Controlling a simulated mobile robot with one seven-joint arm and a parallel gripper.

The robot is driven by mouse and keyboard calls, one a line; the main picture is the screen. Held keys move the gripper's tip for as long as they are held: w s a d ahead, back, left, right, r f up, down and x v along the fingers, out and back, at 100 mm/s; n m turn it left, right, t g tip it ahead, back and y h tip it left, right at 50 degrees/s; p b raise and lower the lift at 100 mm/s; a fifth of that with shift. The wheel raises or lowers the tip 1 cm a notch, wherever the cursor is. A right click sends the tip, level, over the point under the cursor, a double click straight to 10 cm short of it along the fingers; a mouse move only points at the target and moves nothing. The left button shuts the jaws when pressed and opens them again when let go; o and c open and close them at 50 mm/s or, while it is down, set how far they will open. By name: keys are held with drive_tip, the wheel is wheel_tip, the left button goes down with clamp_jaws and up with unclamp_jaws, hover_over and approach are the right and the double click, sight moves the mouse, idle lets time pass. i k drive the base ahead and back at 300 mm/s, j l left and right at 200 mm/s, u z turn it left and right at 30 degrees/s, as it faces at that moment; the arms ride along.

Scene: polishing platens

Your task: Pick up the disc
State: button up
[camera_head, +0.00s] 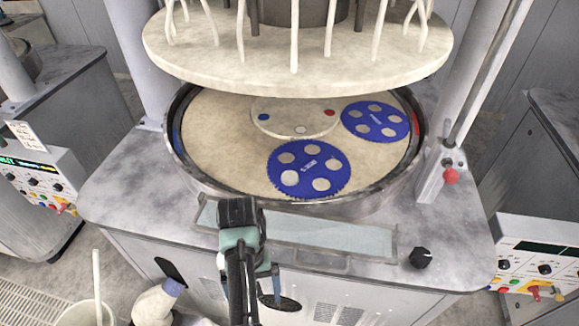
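A blue toothed disc (310,172) with several pale round pieces in it lies flat at the front of the round beige platen (225,150). A second, similar blue disc (376,122) lies at the right of the platen, close to the rim. My gripper (238,212), black with teal parts behind it, is in front of the platen at its lower left, apart from both discs. Its fingertips are not clearly seen, so I cannot tell whether it is open or shut. I see nothing held in it.
A large beige upper plate (300,60) hangs over the back of the platen. A raised metal rim (300,207) surrounds the platen. A pale round hub (296,118) sits mid-platen. A post (440,170) stands at right. The platen's left front is bare.

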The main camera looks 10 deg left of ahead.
sight(288, 177)
drive_tip(key=i, duration=1.1)
